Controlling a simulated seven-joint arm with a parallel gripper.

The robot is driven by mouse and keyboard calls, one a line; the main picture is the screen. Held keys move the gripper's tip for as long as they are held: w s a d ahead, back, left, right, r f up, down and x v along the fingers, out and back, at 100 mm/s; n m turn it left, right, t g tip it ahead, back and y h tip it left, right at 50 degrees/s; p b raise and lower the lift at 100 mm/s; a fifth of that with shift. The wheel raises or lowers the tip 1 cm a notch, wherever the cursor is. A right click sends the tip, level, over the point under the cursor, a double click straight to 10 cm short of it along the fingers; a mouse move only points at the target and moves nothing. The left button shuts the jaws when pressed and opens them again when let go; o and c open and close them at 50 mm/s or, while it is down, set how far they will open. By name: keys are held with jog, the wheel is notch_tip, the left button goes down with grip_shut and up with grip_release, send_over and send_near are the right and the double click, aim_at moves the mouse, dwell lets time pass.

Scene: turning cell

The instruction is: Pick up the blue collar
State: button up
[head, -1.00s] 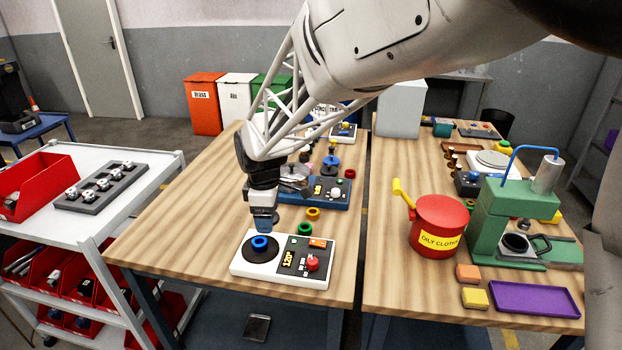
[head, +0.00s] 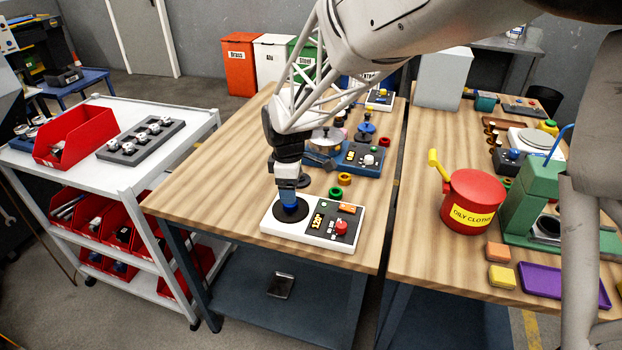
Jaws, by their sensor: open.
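The blue collar (head: 290,211) sits on the round black plate of a white device (head: 272,225) at the front of the middle table. The device has a "120°" display and a red knob. My gripper (head: 289,204) points straight down over the plate, with its open fingertips right at the collar. The fingers hide much of the collar. I cannot tell whether they touch it.
A green ring (head: 335,193) and a yellow-orange ring (head: 344,179) lie just behind the device. A blue device (head: 362,158) stands farther back. Left of the device the table (head: 210,195) is clear. A red oily-cloths can (head: 472,200) stands on the right table.

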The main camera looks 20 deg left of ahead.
dwell(0.3)
jog(key=shift+w+a+f, duration=0.1)
jog(key=shift+f, duration=2.5)
jog(key=c, duration=1.1)
jog(key=shift+r, duration=0.15)
jog(key=shift+r, duration=1.5)
jog(key=shift+s+d+r, duration=0.2)
jog(key=shift+s, duration=0.05)
jog(key=s+d+r, duration=0.1)
jog(key=s+d, duration=0.8)
jog(key=s, duration=0.3)
jog(key=shift+d+r, duration=0.15)
jog(key=shift+r, duration=0.05)
